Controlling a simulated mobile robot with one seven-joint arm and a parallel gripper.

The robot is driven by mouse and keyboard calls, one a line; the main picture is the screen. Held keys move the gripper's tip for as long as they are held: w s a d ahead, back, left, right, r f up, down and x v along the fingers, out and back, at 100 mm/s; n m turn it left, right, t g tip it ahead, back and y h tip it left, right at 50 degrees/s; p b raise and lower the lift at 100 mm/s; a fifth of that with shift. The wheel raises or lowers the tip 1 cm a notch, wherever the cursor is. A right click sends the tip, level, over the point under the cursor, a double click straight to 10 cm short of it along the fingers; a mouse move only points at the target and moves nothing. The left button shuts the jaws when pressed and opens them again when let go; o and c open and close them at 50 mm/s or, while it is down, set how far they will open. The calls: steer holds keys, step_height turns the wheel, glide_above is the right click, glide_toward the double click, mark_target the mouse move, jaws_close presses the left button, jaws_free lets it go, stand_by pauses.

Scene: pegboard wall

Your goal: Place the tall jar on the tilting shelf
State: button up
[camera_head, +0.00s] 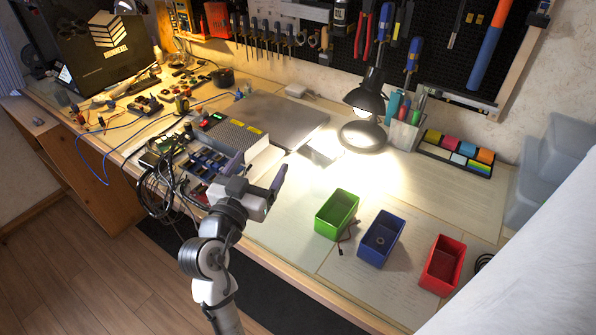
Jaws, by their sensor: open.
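My gripper (257,171) is open, with its two dark fingers spread apart. It is above the front part of the workbench (285,232), left of the green bin. Nothing shows between its fingers. I cannot make out a tall jar in this view. I cannot pick out a tilting shelf either.
A green bin (337,214), a blue bin (380,238) and a red bin (442,265) stand at the front right. A closed laptop (275,118), electronics with cables and a lit lamp (367,100) stand behind. Tools hang on the pegboard (440,60).

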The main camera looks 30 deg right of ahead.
steer(key=s+d+f+m+g+h, duration=0.1)
steer(key=s+d+f+m+g, duration=0.15)
steer(key=s+d+g, duration=0.35)
steer(key=t+p, duration=0.2)
steer(key=p, duration=0.1)
glide_toward(329, 148)
steer(key=d+r, duration=0.1)
steer(key=d, duration=0.2)
steer(key=p+x, duration=0.1)
steer(key=x, duration=0.2)
steer(key=p+x, duration=0.1)
steer(key=x, duration=0.1)
steer(key=shift+w+d+f, duration=0.15)
steer(key=shift+w+d, duration=0.1)
steer(key=shift+w, duration=0.25)
steer(key=shift+w+d+f, duration=0.1)
steer(key=shift+d+f, duration=0.05)
steer(key=shift+d, duration=0.1)
steer(key=c, duration=1.6)
